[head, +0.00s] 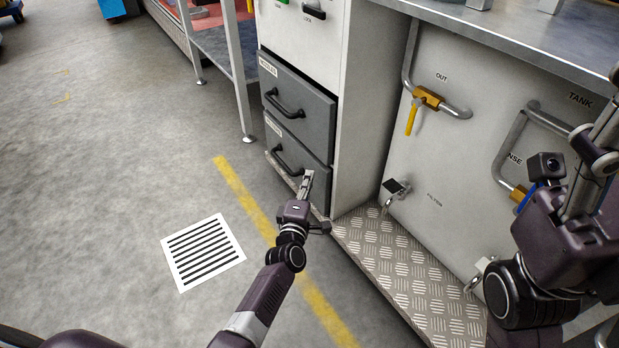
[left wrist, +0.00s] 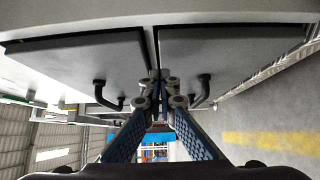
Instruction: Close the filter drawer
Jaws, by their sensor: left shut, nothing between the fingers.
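The grey cabinet has two dark drawers with black bar handles. The upper drawer (head: 312,112) has a label that seems to read "NOZZLES". The lower drawer (head: 318,172) has a smaller-looking label that I cannot read surely; both fronts look nearly flush. My left gripper (head: 308,178) is shut and empty, in front of the right part of the lower drawer. Its tips hide part of that front, and I cannot tell whether they touch it. My right gripper (head: 603,120) is partly cut off at the right edge.
A tread-plate step (head: 400,275) runs along the cabinet base. A white panel (head: 440,150) carries pipes, a yellow valve handle (head: 412,117) and latches. A metal table leg (head: 240,85) stands left of the drawers. The floor (head: 120,140) at left is clear, with a striped marker (head: 203,250).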

